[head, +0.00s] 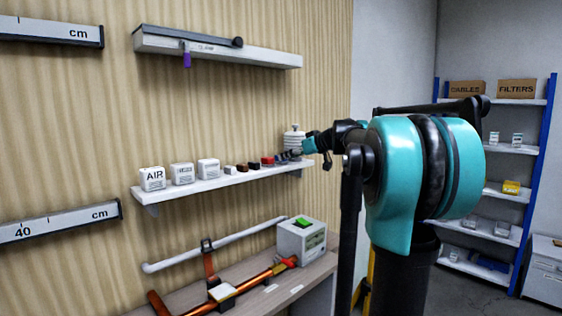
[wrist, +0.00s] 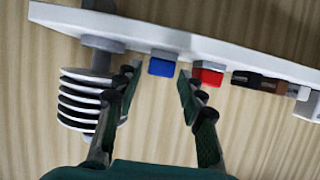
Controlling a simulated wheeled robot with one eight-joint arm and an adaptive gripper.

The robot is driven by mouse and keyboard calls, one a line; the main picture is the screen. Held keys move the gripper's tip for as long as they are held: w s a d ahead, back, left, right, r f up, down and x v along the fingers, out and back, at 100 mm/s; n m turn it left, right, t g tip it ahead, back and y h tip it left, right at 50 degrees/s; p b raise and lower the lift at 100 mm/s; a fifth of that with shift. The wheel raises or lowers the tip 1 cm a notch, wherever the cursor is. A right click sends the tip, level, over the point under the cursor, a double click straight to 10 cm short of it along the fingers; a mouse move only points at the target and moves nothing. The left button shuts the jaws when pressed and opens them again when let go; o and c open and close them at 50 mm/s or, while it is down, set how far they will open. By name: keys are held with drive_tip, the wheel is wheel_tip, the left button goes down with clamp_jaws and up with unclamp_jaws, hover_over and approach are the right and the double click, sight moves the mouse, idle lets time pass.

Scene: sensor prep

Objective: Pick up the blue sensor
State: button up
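The blue sensor (wrist: 162,67) is a small block with a grey end on the white shelf, between my gripper's fingertips and a little beyond them in the wrist view. My gripper (wrist: 159,80) is open, with one finger on each side of the blue sensor's line and nothing held. In the head view my gripper (head: 292,154) reaches the right part of the shelf (head: 225,181), and the blue sensor is hard to make out beside the fingers. A red block (wrist: 208,76) sits right of the blue sensor in the wrist view, close to the right finger.
A white ribbed shield (wrist: 90,100) is close to the left finger; it also stands behind my gripper in the head view (head: 294,139). Dark and brown blocks (wrist: 258,82) and white boxes (head: 182,174) line the shelf. A grey device (head: 301,242) stands on the bench below.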

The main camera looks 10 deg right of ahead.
drive_tip(key=x, duration=0.3)
drive_tip(key=shift+w+a+f, duration=0.15)
drive_tip(key=shift+w+a, duration=0.1)
drive_tip(key=shift+c, duration=0.3)
clamp_jaws()
